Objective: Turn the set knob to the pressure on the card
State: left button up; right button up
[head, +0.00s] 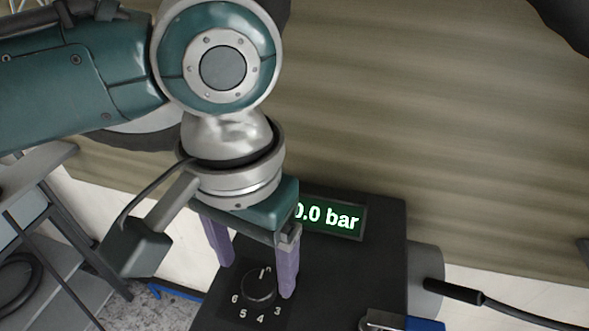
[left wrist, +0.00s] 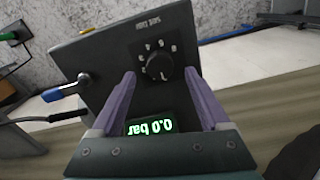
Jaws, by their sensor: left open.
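The round black set knob (head: 258,286) is on top of a dark box, inside a ring of white numbers; 3, 4, 5 and 6 are readable in the head view. A white mark shows near its upper edge. It also shows in the left wrist view (left wrist: 159,66). The green display (head: 335,219) reads 0.0 bar, its left end partly covered by my gripper in the head view. My left gripper (head: 256,279) is open, its purple fingers pointing down on either side of the knob; contact is not visible. I see no pressure card. My right gripper is not in view.
The dark box (head: 350,270) has a black hose (head: 475,295) at its right and a blue-handled lever (left wrist: 65,91) on its side. Grey metal shelving (head: 60,240) stands at the left.

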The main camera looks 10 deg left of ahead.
aim_at(259, 282)
pick_arm(q)
jog(key=shift+f+b, duration=0.3)
jog(key=shift+f, duration=1.6)
jog(key=shift+w, duration=0.1)
grip_shut()
